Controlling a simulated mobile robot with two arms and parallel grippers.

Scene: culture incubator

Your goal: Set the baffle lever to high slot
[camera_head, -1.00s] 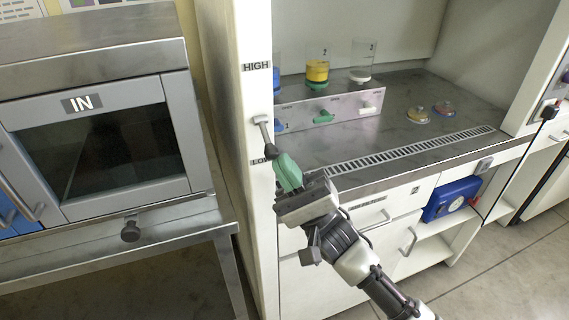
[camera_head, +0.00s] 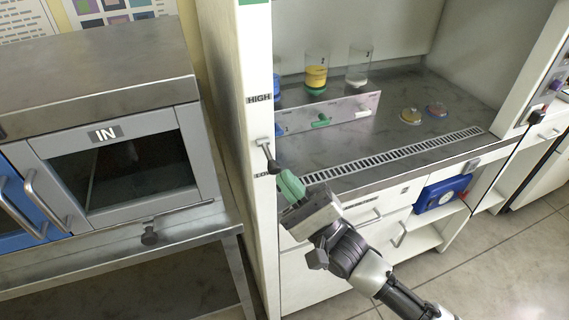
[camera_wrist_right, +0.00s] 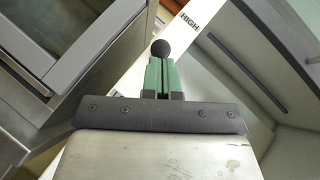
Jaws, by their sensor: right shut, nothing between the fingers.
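The baffle lever (camera_head: 268,154) is on the white front post of the hood, between the HIGH label (camera_head: 259,99) and the LOW label (camera_head: 262,175). Its dark ball knob hangs down and slightly right, near LOW. My right gripper (camera_head: 282,177), with green fingers, is shut and empty just below and right of the knob. In the right wrist view the knob (camera_wrist_right: 160,47) appears just past the tips of the closed fingers (camera_wrist_right: 161,62). I cannot tell whether they touch. The HIGH label also shows there (camera_wrist_right: 189,23). My left gripper is out of view.
A steel-topped box with an IN door (camera_head: 120,165) stands to the left. A blue device (camera_head: 442,193) sits on the shelf below.

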